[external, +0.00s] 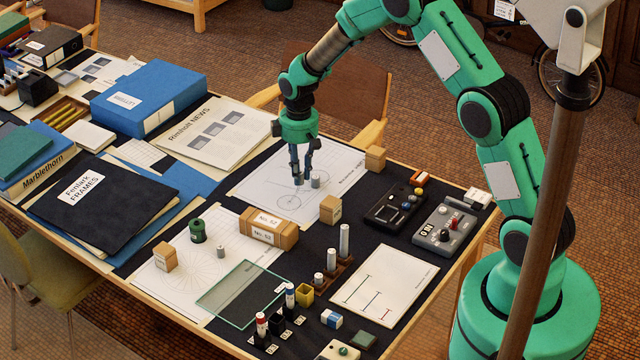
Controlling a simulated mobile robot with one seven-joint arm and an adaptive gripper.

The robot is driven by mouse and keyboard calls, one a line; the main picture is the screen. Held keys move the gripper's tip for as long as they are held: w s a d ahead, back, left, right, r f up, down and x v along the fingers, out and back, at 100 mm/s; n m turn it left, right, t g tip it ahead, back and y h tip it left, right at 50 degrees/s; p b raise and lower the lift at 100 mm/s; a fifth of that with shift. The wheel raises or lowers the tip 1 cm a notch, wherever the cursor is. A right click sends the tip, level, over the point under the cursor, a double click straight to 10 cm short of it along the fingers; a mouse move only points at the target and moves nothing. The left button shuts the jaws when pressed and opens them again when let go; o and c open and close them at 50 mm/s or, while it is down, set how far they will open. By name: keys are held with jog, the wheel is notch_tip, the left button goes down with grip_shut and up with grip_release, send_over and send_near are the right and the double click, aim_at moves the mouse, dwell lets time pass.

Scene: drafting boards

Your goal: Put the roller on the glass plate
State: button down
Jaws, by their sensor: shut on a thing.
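My gripper (303,178) points down over the white sheet with a circle drawing, in the middle of the table. Its dark fingers are shut on a small grey cylinder, which I take to be the roller (316,181). The roller stands upright at the fingertips, low at the sheet; I cannot tell whether it touches the paper. The glass plate (240,294) is a clear, green-edged sheet lying at the front of the table, nearer the camera and left of my gripper. Nothing lies on the bare middle of the plate.
Wooden cubes (330,209) stand near my gripper.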

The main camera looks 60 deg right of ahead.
jog(key=a+n+b, duration=0.2)
jog(key=a, duration=1.3)
jog(key=n+b, duration=0.2)
send_over(244, 293)
notch_tip(244, 293, down, 4)
jog(key=shift+f, duration=0.75)
jog(key=shift+w+f+b, duration=0.1)
jog(key=shift+f+b, duration=0.6)
jog(key=shift+f, duration=2.4)
jog(key=shift+f+b, duration=0.35)
jog(key=shift+f, duration=1.55)
jog(key=shift+f, duration=0.1)
